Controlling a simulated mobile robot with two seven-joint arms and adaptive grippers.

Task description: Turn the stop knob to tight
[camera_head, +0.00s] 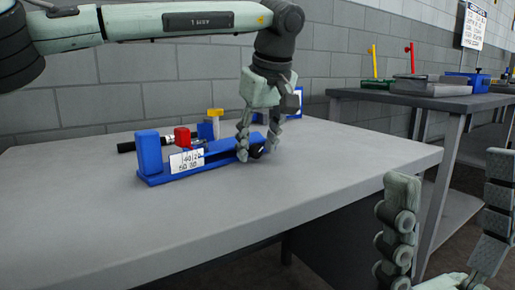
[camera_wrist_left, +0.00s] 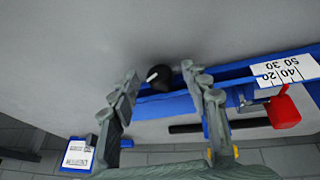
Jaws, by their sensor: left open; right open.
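The stop knob (camera_wrist_left: 157,77) is black with a white pointer line, at the end of the blue rail fixture (camera_wrist_left: 243,82). In the head view the knob (camera_head: 257,151) is partly hidden by my left gripper (camera_head: 257,157). My left gripper is open, pointing down, with one finger on each side of the knob. In the left wrist view there are gaps between the knob and the fingertips (camera_wrist_left: 160,76); I cannot tell whether they touch. My right gripper (camera_head: 450,172) is open and empty, in front of the table's right side.
The fixture carries a white scale plate (camera_head: 187,161) and a red handle (camera_head: 182,137). A black rod (camera_head: 126,147) and a yellow-topped piece (camera_head: 215,113) are behind it. A blue-framed card (camera_wrist_left: 77,154) stands nearby. The table front (camera_head: 90,225) is clear. Another table (camera_head: 400,97) holds tools.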

